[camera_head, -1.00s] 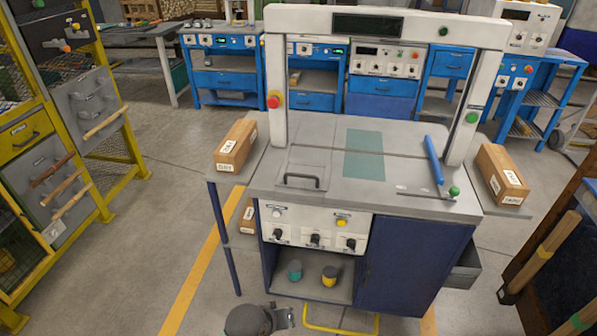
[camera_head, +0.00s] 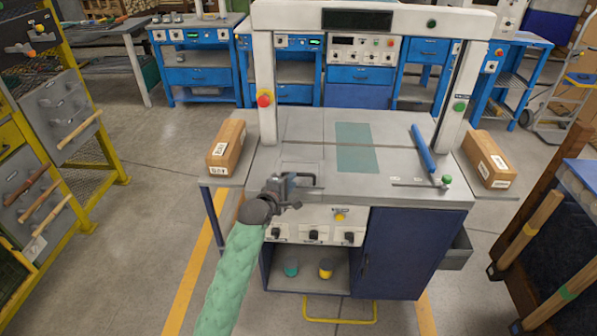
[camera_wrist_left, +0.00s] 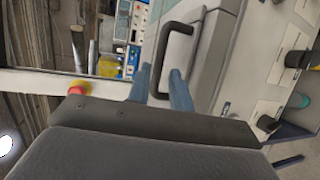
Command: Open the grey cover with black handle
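The grey cover (camera_head: 303,153) lies flat and closed in the left part of the machine's top. Its black handle (camera_head: 313,178) is near the front edge, partly hidden by my left gripper (camera_head: 292,184). In the left wrist view, the black handle (camera_wrist_left: 178,27) stands out from the pale grey cover (camera_wrist_left: 215,62). The two blue fingers of my left gripper (camera_wrist_left: 160,72) are apart, and the handle's bar seems to run down between them. I see no clear contact. My right gripper is not in view.
A white frame (camera_head: 267,90) with a red button (camera_head: 264,99) rises over the top. A blue bar (camera_head: 422,149) lies at the top's right. Knobs line the front panel (camera_head: 335,216).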

